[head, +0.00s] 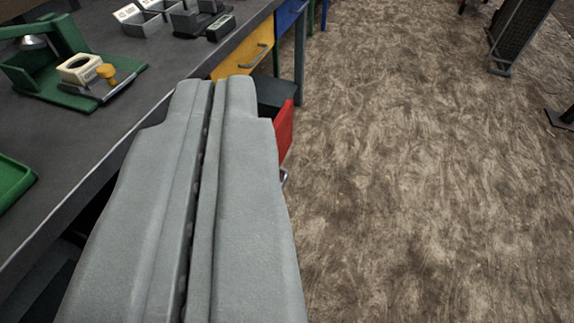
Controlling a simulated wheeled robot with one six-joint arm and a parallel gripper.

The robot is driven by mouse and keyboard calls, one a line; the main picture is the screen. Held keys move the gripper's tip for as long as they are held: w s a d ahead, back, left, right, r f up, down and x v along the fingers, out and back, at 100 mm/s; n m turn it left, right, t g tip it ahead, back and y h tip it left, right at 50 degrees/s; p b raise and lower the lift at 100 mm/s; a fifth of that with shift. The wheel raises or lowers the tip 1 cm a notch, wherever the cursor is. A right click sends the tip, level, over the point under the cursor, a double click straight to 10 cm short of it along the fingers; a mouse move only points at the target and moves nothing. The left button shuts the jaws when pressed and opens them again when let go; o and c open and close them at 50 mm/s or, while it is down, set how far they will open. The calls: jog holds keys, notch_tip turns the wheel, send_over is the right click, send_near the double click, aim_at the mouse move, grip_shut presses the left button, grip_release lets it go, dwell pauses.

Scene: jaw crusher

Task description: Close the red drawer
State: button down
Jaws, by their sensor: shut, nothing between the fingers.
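The red drawer (284,129) sticks out from under the workbench (105,140), on its floor side. Its red front shows just right of my gripper, with a metal handle (284,177) at its lower part and a dark inside (275,92) behind. My gripper (215,82) is shut and empty. It fills the lower middle of the view and hides much of the drawer. Whether it touches the drawer I cannot tell.
A yellow drawer (244,52) and a blue drawer (289,14) sit farther along the bench.

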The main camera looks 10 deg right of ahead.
jog(key=w+d+f+m+g, duration=0.1)
jog(key=w+d+f+g, duration=0.2)
jog(key=w+f, duration=0.4)
jog(key=w+d+f+m+g, duration=0.1)
jog(key=w+d+f+g, duration=0.3)
jog(key=w, duration=0.4)
jog(key=m+g+y, duration=0.2)
jog(key=y, duration=0.1)
send_near(289, 139)
notch_tip(289, 139, down, 3)
jog(key=w, duration=0.2)
jog(key=shift+w+a+f, duration=0.2)
jog(key=shift+w+a, duration=0.05)
jog(key=shift+a, duration=0.3)
jog(key=w+a, duration=0.3)
jog(key=a, duration=0.2)
jog(key=w+a, duration=0.3)
jog(key=a, duration=0.3)
jog(key=w+a, duration=0.4)
jog(key=a, duration=0.2)
jog(key=shift+a, duration=0.1)
